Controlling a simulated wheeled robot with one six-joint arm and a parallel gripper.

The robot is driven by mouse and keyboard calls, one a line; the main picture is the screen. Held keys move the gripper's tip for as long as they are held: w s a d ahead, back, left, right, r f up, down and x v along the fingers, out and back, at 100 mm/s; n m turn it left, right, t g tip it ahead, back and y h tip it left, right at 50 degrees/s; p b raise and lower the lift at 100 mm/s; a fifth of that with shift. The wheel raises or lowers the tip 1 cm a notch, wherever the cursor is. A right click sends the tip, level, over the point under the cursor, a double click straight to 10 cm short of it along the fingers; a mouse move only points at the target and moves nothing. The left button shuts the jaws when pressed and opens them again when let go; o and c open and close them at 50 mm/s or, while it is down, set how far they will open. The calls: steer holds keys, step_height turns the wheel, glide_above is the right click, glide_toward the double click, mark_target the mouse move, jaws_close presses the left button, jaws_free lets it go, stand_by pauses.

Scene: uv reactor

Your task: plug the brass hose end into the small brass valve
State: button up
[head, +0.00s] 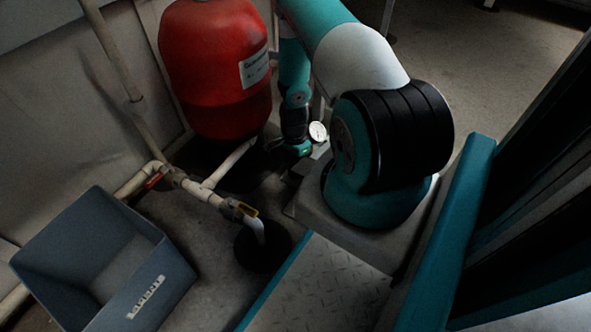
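A small valve with a yellow handle (240,208) sits on the white pipe left of centre, just before a white elbow that bends down. A valve with a red handle (155,180) is further left on the same pipework. Both are small and dark, and I cannot tell which is the small brass valve. I cannot make out the brass hose end. My arm reaches down beside the red tank, and my gripper (300,149) is low behind the arm, near a round white gauge. Its fingers are too small and dark to read, so I cannot tell whether it holds anything.
A red tank (215,70) stands by the wall at the back. A blue-grey bin labelled "SPENT" (172,268) is at the lower left. The white elbow (257,228) ends above a dark round opening (262,248). A round gauge (318,131) is near my wrist. Open floor lies upper right.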

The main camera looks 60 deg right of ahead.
steer(key=shift+c, duration=0.4)
steer(key=c, duration=0.9)
steer(key=shift+r, duration=0.1)
step_height(320, 180, up, 20)
steer(key=p, duration=1.1)
